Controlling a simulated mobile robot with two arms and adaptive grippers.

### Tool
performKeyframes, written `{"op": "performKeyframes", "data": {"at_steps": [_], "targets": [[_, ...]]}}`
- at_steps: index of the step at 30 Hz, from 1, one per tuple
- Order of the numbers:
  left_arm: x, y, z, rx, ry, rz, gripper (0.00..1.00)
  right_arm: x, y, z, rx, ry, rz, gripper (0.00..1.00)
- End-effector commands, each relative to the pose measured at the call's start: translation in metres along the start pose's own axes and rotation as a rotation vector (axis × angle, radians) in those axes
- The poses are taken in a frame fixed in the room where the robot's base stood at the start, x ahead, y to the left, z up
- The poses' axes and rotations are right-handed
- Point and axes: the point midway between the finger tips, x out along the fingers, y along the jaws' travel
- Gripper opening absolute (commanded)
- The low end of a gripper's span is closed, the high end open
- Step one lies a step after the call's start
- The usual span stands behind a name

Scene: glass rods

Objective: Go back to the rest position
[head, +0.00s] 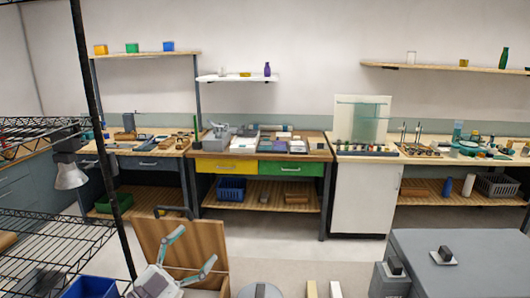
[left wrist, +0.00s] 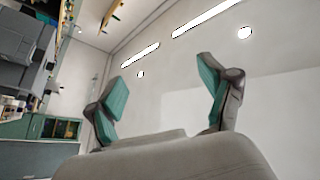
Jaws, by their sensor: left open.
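My left gripper (head: 193,250) is low in the head view, left of centre, with its teal-padded fingers spread apart and nothing between them. It shows in front of an open wooden box or lid and is apart from the workbenches. In the left wrist view the two fingers of this gripper (left wrist: 162,95) are also wide apart and empty, tilted up toward the wall and ceiling lights. My right gripper does not show in either view. No glass rod can be made out clearly at this size.
A wooden box with a raised lid (head: 180,240) stands just behind my left gripper. A black wire rack (head: 60,235) is close on the left. A grey cabinet (head: 480,268) stands at the lower right. Workbenches line the back wall, with open floor (head: 300,258) before them.

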Motion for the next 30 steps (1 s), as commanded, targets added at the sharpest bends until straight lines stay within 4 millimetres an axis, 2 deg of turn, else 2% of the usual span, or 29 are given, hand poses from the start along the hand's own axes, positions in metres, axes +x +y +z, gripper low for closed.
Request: {"op": "performKeyframes", "data": {"at_steps": [4,7,10,13,15,21,30], "targets": [[-0.044,-0.01,0.034,-0.125,-0.249,-0.297,0.81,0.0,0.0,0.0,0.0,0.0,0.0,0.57],[-0.09,-0.001,0.066,-0.212,-0.491,-0.427,0.81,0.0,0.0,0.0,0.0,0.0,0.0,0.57],[-0.146,0.026,0.094,-0.305,-0.769,-0.484,0.81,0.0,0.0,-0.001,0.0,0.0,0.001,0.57],[-0.202,0.067,0.108,-0.396,-1.042,-0.462,0.81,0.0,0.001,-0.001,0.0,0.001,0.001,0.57],[-0.234,0.092,0.109,-0.446,-1.19,-0.42,0.81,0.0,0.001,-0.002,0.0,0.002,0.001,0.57],[-0.295,0.15,0.095,-0.551,-1.47,-0.269,0.81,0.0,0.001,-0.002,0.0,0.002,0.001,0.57],[-0.356,0.211,0.052,-0.672,-1.725,-0.02,0.81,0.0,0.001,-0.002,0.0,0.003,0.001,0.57]]}}
